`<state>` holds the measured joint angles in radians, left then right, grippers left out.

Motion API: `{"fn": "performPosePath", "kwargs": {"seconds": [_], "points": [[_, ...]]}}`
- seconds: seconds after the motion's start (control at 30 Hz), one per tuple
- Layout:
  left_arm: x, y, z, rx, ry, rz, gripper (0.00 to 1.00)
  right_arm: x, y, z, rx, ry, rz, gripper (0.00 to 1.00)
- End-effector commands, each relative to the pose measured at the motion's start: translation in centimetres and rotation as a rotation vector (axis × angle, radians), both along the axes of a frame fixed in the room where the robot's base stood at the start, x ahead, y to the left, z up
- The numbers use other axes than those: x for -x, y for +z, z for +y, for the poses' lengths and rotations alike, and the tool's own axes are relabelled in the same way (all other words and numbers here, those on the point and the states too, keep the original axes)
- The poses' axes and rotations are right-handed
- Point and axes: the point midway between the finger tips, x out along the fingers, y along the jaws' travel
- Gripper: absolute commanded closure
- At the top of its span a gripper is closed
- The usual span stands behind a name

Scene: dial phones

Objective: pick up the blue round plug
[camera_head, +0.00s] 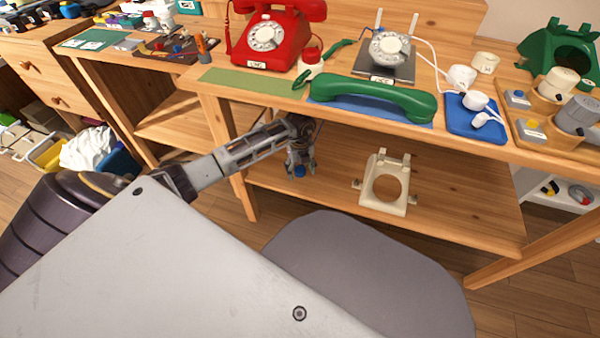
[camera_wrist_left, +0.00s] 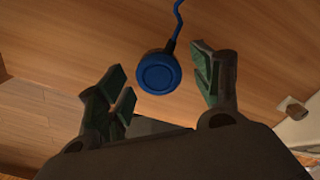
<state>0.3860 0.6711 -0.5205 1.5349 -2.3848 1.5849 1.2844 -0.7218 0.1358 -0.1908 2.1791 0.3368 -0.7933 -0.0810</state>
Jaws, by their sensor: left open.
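The blue round plug (camera_wrist_left: 158,74) lies on the wooden lower shelf, with a blue cord running up from it in the left wrist view. In the head view the plug (camera_head: 300,171) shows as a small blue spot between the fingers of my left gripper (camera_head: 301,172). In the left wrist view my left gripper (camera_wrist_left: 163,88) is open, with one finger on each side of the plug. A gap shows between the plug and both fingers. I cannot tell the height of the fingertips above the shelf. My right gripper is in neither view.
A cream phone housing (camera_head: 385,184) stands on the lower shelf to the right. The tabletop above holds a red phone (camera_head: 266,36), a green handset (camera_head: 372,98) and a blue tray (camera_head: 470,128). A grey stool seat (camera_head: 370,270) is in front.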

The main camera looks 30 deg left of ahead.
Motion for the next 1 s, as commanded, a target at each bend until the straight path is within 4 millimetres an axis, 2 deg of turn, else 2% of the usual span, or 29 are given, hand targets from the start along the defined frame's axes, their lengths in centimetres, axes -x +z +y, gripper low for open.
{"fn": "performPosePath", "kwargs": {"seconds": [0.37,0.7,1.0], "points": [[0.01,0.03,-0.01,0.0,0.0,0.0,0.35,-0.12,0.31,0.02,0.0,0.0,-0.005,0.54],[0.01,0.02,0.01,0.0,0.001,0.0,0.79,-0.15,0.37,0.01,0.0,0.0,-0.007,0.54],[-0.01,0.08,0.01,0.0,0.001,0.0,0.79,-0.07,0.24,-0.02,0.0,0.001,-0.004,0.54]]}}
